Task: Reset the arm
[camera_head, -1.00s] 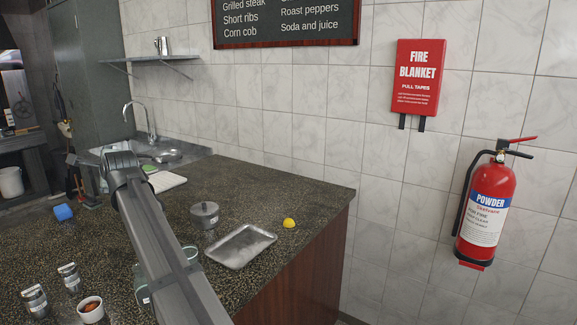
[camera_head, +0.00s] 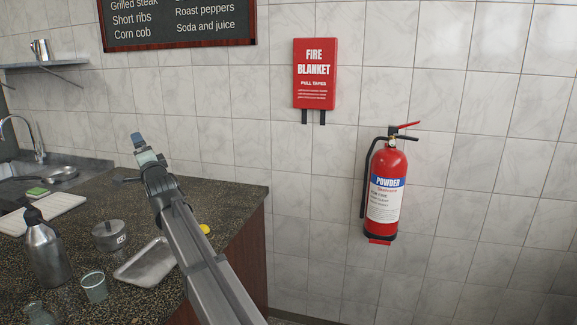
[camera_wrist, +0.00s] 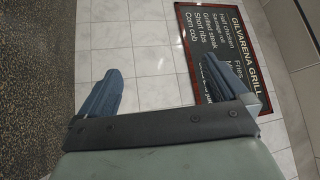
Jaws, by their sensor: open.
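My gripper (camera_head: 140,146) is at the upper end of my raised arm in the head view, in front of the tiled wall and above the counter. In the wrist view its two blue-grey fingers (camera_wrist: 162,88) stand wide apart. Only wall tiles and part of the menu board (camera_wrist: 215,45) show between and behind them. It is open and holds nothing.
A fire extinguisher (camera_head: 385,190) and fire blanket (camera_head: 315,75) hang on the wall, right.

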